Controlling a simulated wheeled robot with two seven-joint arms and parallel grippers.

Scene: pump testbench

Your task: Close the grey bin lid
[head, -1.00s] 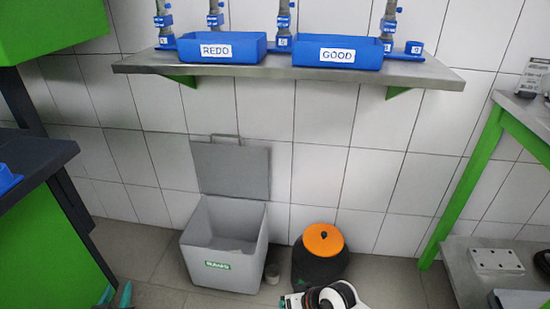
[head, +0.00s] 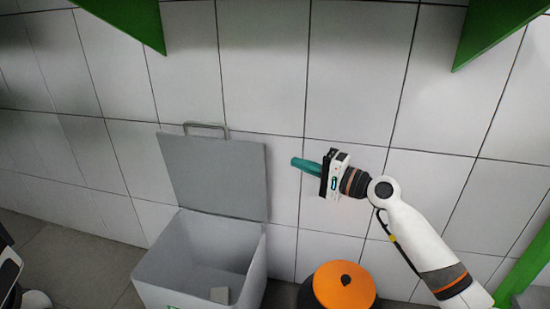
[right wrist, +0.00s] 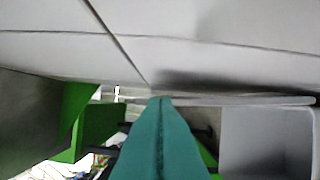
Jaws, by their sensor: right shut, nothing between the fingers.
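The grey bin (head: 255,262) stands on the floor by the tiled wall, open at the top. Its grey lid (head: 213,175) is raised upright at the back, with a metal handle (head: 206,126) on its upper edge. In the right wrist view the lid (right wrist: 250,101) shows nearly edge-on, above the grey bin (right wrist: 262,140). My right gripper (head: 295,162) is shut and empty, its teal fingers pointing left, just right of the lid's upper part and apart from it in the head view. The shut fingers (right wrist: 160,102) also show in the right wrist view. My left gripper is out of view.
A black container with an orange top (head: 344,287) stands right of the bin, below my right arm. Green brackets (head: 130,15) hang at the top.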

